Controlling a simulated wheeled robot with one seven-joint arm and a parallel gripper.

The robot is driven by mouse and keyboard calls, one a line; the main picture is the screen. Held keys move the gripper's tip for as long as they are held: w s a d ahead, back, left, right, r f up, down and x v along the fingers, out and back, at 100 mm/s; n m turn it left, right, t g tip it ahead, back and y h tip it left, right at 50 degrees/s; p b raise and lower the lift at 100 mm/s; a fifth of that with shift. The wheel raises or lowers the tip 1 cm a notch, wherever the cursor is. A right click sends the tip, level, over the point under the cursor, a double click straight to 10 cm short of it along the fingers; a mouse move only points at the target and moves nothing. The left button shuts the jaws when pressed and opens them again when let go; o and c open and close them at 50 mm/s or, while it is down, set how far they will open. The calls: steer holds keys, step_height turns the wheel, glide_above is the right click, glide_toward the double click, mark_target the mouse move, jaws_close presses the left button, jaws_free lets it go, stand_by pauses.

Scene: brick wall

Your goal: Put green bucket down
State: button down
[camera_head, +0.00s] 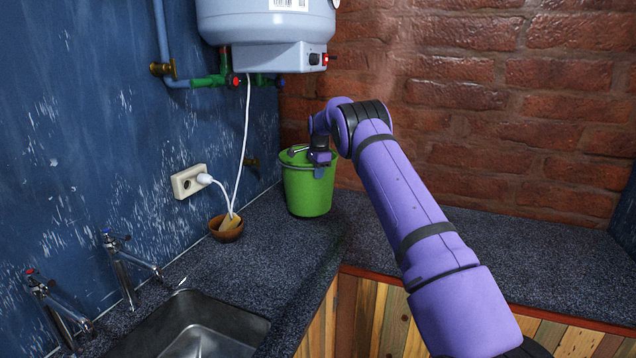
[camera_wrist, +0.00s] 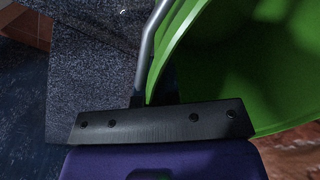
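The green bucket (camera_head: 308,188) is upright at the back corner of the dark speckled countertop (camera_head: 258,262). Its base appears to be at the counter surface, but I cannot tell if it touches. My gripper (camera_head: 318,160) is at the bucket's upper rim, below my purple arm. In the wrist view the bucket (camera_wrist: 215,70) fills the upper right, and its metal handle (camera_wrist: 150,45) runs down to my gripper (camera_wrist: 155,98). The fingers are close around the handle and rim area. The fingertips are mostly dark, so a firm hold on the handle is only partly visible.
A small wooden bowl (camera_head: 226,230) with a sponge-like item stands left of the bucket. A socket (camera_head: 188,181) with a white plug is on the blue wall. A water heater (camera_head: 268,30) hangs above. A sink (camera_head: 200,328) and taps are in front. The right counter (camera_head: 520,255) is clear.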

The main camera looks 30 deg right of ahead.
steer(key=shift+f, duration=1.75)
steer(key=c, duration=1.3)
jaws_free()
steer(key=shift+f, duration=0.1)
steer(key=shift+c, duration=0.2)
step_height(320, 180, up, 12)
steer(key=s, duration=0.1)
steer(key=shift+s, duration=0.2)
